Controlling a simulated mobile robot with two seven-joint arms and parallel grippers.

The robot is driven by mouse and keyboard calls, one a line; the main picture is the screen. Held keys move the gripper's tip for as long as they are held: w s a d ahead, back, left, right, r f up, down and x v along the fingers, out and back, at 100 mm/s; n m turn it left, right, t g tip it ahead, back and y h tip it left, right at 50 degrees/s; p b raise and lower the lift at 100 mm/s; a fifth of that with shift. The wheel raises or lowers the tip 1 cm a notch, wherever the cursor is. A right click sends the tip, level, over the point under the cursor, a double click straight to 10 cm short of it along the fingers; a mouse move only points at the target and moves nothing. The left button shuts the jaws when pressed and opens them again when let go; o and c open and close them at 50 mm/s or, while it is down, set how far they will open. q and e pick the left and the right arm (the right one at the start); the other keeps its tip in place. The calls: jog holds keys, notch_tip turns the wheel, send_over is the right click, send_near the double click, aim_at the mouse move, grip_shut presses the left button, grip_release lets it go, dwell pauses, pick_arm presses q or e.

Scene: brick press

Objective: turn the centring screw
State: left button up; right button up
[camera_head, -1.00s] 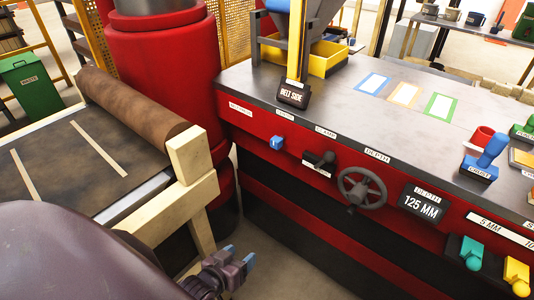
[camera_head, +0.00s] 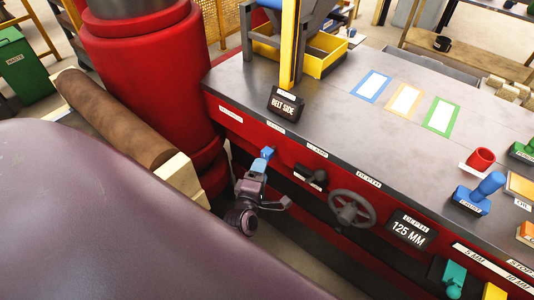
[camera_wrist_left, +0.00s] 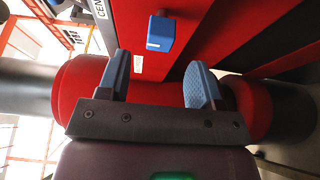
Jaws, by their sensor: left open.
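The centring screw is a small blue knob (camera_wrist_left: 160,32) on the red front of the press bench, just past the fingertips in the left wrist view. In the head view the blue knob (camera_head: 267,152) shows at the upper left of the bench front, partly overlapped by my gripper. My left gripper (camera_head: 266,180) is in front of and slightly below it. In the left wrist view its two blue-padded fingers (camera_wrist_left: 158,75) are spread with nothing between them. The knob lies beyond the gap, apart from the fingers. My right gripper is not in view.
To the right on the bench front are a dark clamp lever (camera_head: 311,177), a grey handwheel (camera_head: 352,209) and a 125 MM display (camera_head: 411,231). A BELT SIDE sign (camera_head: 286,104) sits on the bench top.

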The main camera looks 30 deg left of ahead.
aim_at(266, 158)
pick_arm(q)
jog(key=b+x, duration=0.1)
jog(key=x, duration=0.5)
jog(key=shift+w+f+b, duration=0.15)
jog(key=shift+b, duration=0.15)
jog(key=shift+w+a, duration=0.2)
jog(key=shift+w, duration=0.25)
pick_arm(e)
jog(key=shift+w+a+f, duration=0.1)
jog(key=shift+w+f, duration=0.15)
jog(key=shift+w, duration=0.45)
pick_arm(q)
jog(key=shift+c, duration=0.4)
jog(key=c, duration=0.9)
jog(key=shift+o, duration=0.2)
jog(key=shift+m+b, duration=0.35)
jog(key=shift+m, duration=0.05)
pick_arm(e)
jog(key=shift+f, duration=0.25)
